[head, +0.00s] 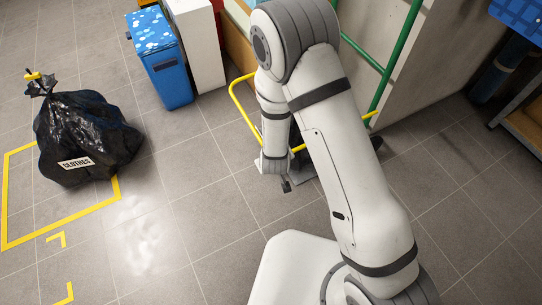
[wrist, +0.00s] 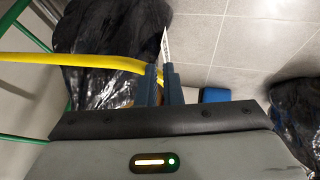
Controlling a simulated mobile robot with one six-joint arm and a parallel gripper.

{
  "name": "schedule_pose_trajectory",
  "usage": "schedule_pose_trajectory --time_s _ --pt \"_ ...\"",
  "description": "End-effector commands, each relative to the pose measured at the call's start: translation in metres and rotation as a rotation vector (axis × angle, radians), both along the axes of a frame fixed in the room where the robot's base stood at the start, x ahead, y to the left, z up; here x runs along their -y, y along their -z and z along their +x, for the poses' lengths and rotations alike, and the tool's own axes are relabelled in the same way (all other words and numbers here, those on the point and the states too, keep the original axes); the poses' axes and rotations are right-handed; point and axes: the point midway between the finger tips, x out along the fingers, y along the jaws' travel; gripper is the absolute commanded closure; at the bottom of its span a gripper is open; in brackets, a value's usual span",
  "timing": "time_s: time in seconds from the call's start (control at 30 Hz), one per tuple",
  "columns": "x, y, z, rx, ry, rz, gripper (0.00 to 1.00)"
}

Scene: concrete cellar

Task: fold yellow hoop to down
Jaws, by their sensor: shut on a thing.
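The yellow hoop (head: 236,105) sticks out from a green frame (head: 397,60) in the head view, partly hidden by my arm. In the wrist view the yellow hoop (wrist: 95,60) runs in from the left to my gripper (wrist: 163,75). The jaws are closed on it, and the held part is mostly hidden between the fingers. A black bag (wrist: 100,28) shows right behind the hoop. In the head view my fingertips are hard to make out behind the arm.
A black bag marked CLOTHES (head: 85,135) stands at left by yellow floor markings (head: 60,235). A blue bin (head: 165,70) and a white bin (head: 197,45) stand at the back. A shelf (head: 525,120) is at far right. Tiled floor between them is clear.

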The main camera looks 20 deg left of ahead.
Motion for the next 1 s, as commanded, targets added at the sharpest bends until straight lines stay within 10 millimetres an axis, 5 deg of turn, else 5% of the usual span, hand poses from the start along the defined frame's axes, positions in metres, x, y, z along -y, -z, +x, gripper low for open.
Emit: schedule_pose_trajectory --time_s 0.03,0.27,0.57,1.0 --pt "0.003 0.011 -0.004 -0.019 0.001 -0.012 1.00" --pt "0.002 0.008 -0.005 -0.018 -0.001 -0.011 1.00" --pt "0.004 -0.043 -0.013 0.001 0.001 0.000 1.00" --pt "-0.020 -0.072 -0.089 0.006 -0.003 0.003 1.00"
